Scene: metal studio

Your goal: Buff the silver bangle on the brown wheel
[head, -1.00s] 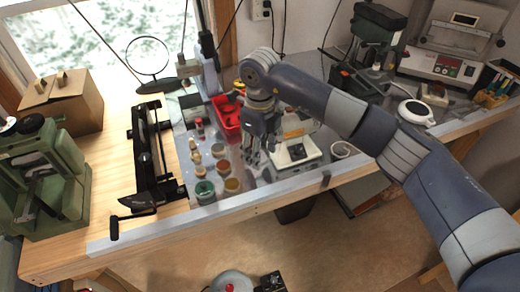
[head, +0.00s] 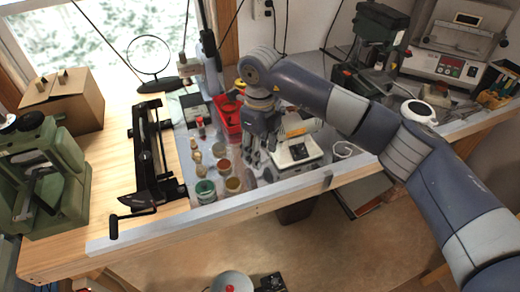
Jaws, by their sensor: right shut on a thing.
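My right gripper (head: 257,163) points down over the grey bench top, just left of a white machine with a yellow part (head: 297,150). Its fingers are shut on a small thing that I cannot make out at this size. A pale ring-shaped thing (head: 344,149) lies on the bench right of the white machine; I cannot tell if it is the silver bangle. I cannot pick out the brown wheel. My left gripper is not in view.
Several small jars (head: 205,190) stand left of my right gripper, with a red bin (head: 228,113) behind. A black guillotine-like tool (head: 147,155) and a green press (head: 45,180) are further left. A green drill press (head: 376,45) stands at the back right. The bench's front edge is close.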

